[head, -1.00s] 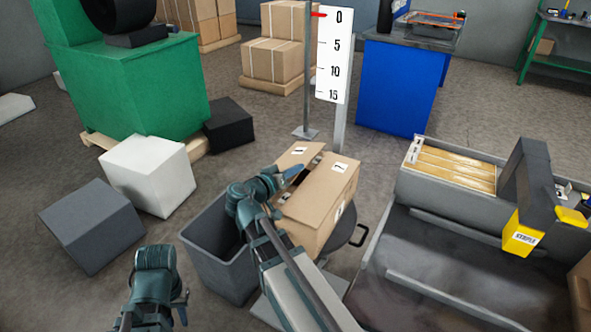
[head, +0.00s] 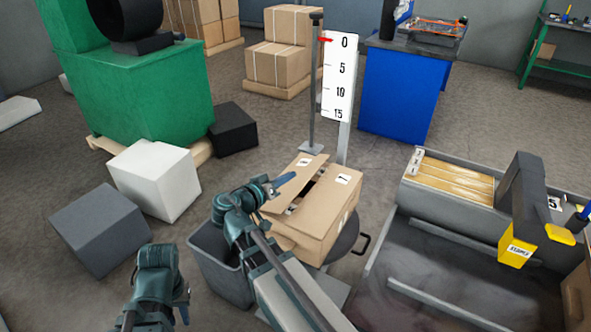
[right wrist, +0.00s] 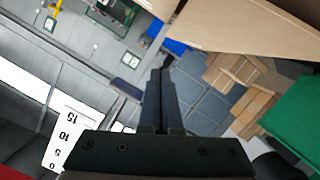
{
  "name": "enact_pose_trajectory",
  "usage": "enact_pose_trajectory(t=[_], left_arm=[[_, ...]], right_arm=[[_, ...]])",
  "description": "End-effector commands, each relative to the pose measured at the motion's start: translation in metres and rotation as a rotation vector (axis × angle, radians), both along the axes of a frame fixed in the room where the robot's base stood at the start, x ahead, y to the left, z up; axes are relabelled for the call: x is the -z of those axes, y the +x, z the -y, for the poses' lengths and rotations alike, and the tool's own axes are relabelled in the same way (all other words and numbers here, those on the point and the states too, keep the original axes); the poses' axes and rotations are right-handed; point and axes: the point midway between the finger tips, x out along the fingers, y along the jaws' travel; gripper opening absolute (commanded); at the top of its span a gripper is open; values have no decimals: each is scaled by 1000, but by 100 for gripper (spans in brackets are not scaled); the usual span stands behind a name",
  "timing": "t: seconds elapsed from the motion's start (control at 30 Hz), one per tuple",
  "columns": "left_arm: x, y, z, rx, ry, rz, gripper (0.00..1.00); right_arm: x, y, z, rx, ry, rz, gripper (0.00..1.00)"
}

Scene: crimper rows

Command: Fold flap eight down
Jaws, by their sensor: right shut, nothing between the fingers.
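The cardboard box (head: 325,232) stands on a dark round stand. Its right flap (head: 335,190), with a label that looks like 7, lies about flat over the top. Its left flap (head: 299,172), with a label too small to read surely, lies tilted, and a dark gap shows between the two. My right gripper (head: 285,182) is shut and empty at the left flap; I cannot tell if it touches. In the right wrist view its closed fingers (right wrist: 160,100) point past a cardboard panel (right wrist: 240,28). My left gripper (head: 155,312) hangs low at the left, away from the box.
A grey bin (head: 213,262) stands left of the box. A white scale board (head: 338,75) on a post stands behind it. A grey trough with a yellow-tipped dark tool (head: 517,250) is at the right. White (head: 155,180) and grey (head: 98,230) blocks lie at the left.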

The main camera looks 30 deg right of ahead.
Motion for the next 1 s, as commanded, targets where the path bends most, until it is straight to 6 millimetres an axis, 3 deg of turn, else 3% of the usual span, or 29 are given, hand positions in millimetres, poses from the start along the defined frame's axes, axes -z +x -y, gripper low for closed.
enact_pose_trajectory(t=[0.23,0.57,0.67,1.0], left_arm=[[-8,0,0,0,0,0,27],[-14,0,0,0,0,0,27],[-35,0,0,0,0,0,27],[-138,0,0,-1,0,0,27]], right_arm=[[-9,-15,-29,-1,0,1,0],[-12,-17,-34,4,9,-1,0],[-24,-13,-30,22,53,-9,0],[-62,8,-7,143,383,-50,0]])
